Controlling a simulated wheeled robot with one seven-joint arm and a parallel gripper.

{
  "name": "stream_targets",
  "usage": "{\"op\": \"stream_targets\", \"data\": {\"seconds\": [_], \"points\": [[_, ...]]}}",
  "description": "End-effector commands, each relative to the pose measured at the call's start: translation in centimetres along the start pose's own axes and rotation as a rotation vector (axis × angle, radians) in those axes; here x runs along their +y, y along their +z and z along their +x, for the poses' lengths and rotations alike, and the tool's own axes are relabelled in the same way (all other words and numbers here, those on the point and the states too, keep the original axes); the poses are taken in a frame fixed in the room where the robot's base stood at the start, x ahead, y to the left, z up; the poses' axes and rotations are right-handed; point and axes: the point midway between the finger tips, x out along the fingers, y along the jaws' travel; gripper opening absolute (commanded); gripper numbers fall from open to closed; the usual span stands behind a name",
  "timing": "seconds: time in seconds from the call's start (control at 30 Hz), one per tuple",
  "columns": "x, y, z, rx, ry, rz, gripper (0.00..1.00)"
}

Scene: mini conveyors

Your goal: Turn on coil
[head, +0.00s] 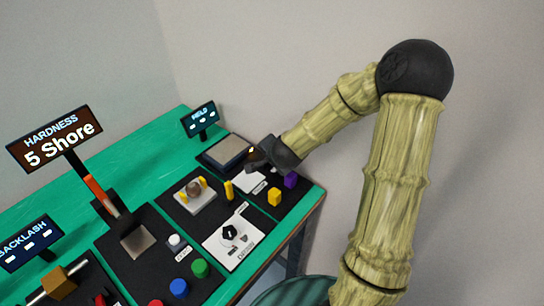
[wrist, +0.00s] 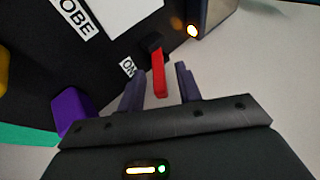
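A red switch lever (wrist: 158,76) on a small black mount (wrist: 151,45) shows in the wrist view, with a white "ON" label (wrist: 127,67) to its left. My gripper (wrist: 160,70) is open, with one dark finger on each side of the lever in the picture. Gaps show between the lever and both fingers; I cannot tell whether the fingers are down at its height. In the head view my gripper (head: 258,154) is at the back right of the bench, and it hides the lever. No part is clearly labelled as a coil.
A small lit lamp (wrist: 192,31) is by a grey-sided block at the top right. A purple block (wrist: 72,110) stands left of my gripper, and a yellow block (head: 274,197) is nearby. A "HELD" display (head: 199,118) stands behind. The green bench (head: 150,160) carries several dark panels.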

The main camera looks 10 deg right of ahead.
Motion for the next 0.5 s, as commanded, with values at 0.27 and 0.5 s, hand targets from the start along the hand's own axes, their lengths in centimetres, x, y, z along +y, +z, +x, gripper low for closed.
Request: {"op": "stream_targets", "data": {"seconds": [0.27, 0.5], "points": [[0.0, 0.0, -1.0, 0.0, 0.0, -0.002, 0.35], [-0.1, -0.1, -4.1, 0.003, 0.0, -0.002, 0.35]]}}
